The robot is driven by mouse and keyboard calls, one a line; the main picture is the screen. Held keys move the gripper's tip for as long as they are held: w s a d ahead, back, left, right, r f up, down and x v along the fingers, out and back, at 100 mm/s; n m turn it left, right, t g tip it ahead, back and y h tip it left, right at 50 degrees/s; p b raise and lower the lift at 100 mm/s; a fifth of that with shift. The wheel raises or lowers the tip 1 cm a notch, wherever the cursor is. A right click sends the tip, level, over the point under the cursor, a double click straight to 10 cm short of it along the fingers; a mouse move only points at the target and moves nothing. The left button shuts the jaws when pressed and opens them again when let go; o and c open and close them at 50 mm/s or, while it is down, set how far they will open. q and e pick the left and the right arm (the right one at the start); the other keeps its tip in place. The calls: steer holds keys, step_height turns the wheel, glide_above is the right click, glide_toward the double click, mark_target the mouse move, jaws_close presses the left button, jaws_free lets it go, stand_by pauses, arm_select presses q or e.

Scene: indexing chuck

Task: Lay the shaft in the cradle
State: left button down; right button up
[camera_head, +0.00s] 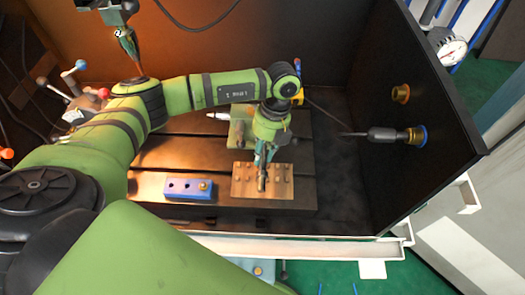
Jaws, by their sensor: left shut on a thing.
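My left gripper (263,163) points down over a tan block with several bolts (241,181), which appears to be the cradle. The gripper is shut on a short grey metal piece (263,184), which I take to be the shaft. The piece is mostly hidden by the fingers. It appears at the middle of the block, but I cannot tell whether it touches it. My right gripper is not in view.
A blue block with holes (188,190) stands just left of the tan block on the slotted table (160,152). A green fixture (240,130) is behind the gripper. A grey spindle-like tool (384,134) juts from the dark right wall (430,100). A dial gauge (452,51) is at the upper right.

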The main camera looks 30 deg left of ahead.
arm_select(q)
steer(key=shift+f+b, duration=0.5)
steer(key=shift+f, duration=0.05)
stand_by(0.5)
steer(key=shift+r+p, duration=0.35)
steer(key=shift+r, duration=0.15)
steer(key=shift+f+b, duration=0.65)
steer(key=shift+f, duration=0.05)
stand_by(1.3)
steer(key=c, duration=0.9)
jaws_free()
steer(key=shift+r, duration=0.1)
steer(key=v, duration=1.2)
steer(key=shift+s+d, duration=0.1)
steer(key=shift+d, duration=0.05)
